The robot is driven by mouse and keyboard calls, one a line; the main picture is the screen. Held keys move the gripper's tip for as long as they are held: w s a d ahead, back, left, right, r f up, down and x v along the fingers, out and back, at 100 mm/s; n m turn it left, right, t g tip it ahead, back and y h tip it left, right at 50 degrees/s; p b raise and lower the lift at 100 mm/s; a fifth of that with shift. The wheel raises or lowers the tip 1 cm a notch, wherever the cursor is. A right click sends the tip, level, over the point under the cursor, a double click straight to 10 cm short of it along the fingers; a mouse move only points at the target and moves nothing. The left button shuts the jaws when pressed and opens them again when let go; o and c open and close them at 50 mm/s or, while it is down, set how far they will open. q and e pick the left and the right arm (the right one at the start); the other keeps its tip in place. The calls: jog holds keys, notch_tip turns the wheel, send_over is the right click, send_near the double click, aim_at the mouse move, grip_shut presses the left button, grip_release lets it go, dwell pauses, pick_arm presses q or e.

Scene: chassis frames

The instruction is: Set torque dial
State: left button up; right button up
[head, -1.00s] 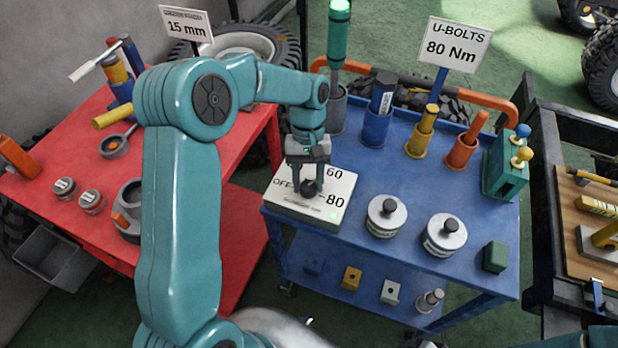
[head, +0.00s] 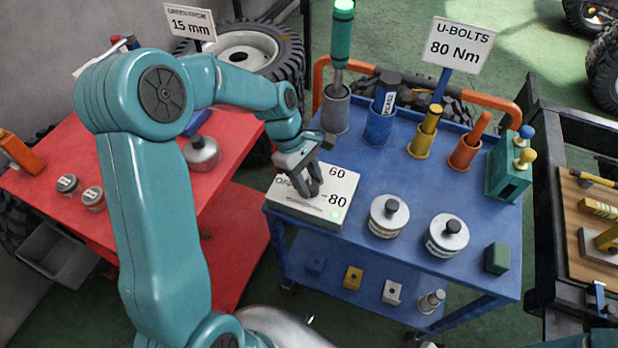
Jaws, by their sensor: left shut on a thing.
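The torque dial is a black knob (head: 316,187) on a white-topped box (head: 345,184) at the near left corner of the blue cart. The box top shows the marks "60" and "-80" and part of "OFF", which my gripper partly covers. A small green light glows near its front right. My left gripper (head: 311,190) reaches down from the upper left, tilted, with its fingers shut on the knob. The knob's pointer is hidden. A sign (head: 458,48) behind the cart reads "U-BOLTS 80 Nm". My right gripper is not in view.
The blue cart (head: 420,270) also carries two silver lidded tins (head: 388,217) (head: 446,236), a green block (head: 496,258), and several holders with upright tools along the back. A red table (head: 235,240) stands left, and a dark workbench (head: 548,225) stands right.

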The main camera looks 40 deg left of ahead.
pick_arm(q)
jog(key=n, duration=0.2)
jog(key=n+t, duration=0.1)
jog(key=shift+s+r+n+t+p, duration=0.1)
jog(key=shift+r+n+t+p, duration=0.05)
jog(key=shift+n+t+p, duration=0.2)
jog(key=n+t+p, duration=0.1)
jog(key=n, duration=0.2)
jog(key=shift+r+y+p, duration=0.1)
jog(key=shift+y+p, duration=0.2)
jog(key=shift+y, duration=0.1)
jog(key=n+p, duration=0.2)
jog(key=p, duration=0.1)
jog(key=n+t+y+p, duration=0.1)
jog(key=p, duration=0.2)
jog(key=shift+s+d+r+n, duration=0.1)
jog(key=shift+s+n, duration=0.05)
jog(key=shift+n, duration=0.2)
jog(key=shift+f+n+y+p, duration=0.3)
jog(key=shift+n+p, duration=0.4)
jog(key=shift+p, duration=0.9)
jog(key=o, duration=1)
